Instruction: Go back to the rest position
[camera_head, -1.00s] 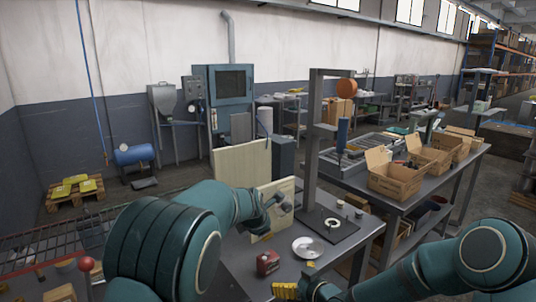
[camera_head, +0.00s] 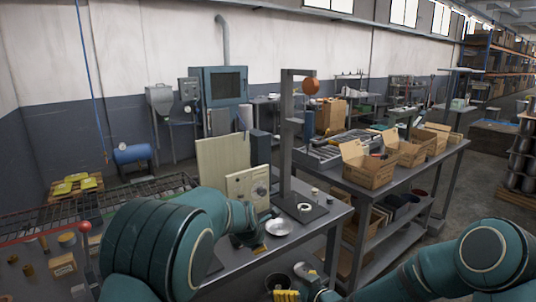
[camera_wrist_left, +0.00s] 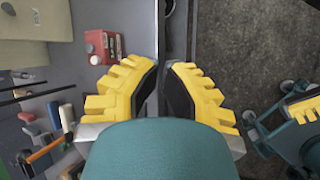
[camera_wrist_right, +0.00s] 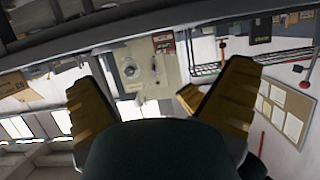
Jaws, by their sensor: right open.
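My right gripper (camera_head: 287,295) shows at the bottom edge of the head view, with one yellow finger visible in front of the workbench. In the right wrist view its fingers (camera_wrist_right: 165,80) are wide apart with nothing between them. My left arm covers most of my left gripper in the head view. In the left wrist view the left fingertips (camera_wrist_left: 161,63) are close together over the table edge, with a narrow gap and nothing seen between them. A red container (camera_wrist_left: 102,44) stands on the table beside the left finger, apart from it.
The workbench (camera_head: 318,222) holds a round pale plate (camera_head: 279,227), an upright panel (camera_head: 247,188) and a press stand (camera_head: 286,150). Another bench on the right carries open cardboard boxes (camera_head: 368,169). A wire rack (camera_head: 70,217) lies at left. Floor is open at right.

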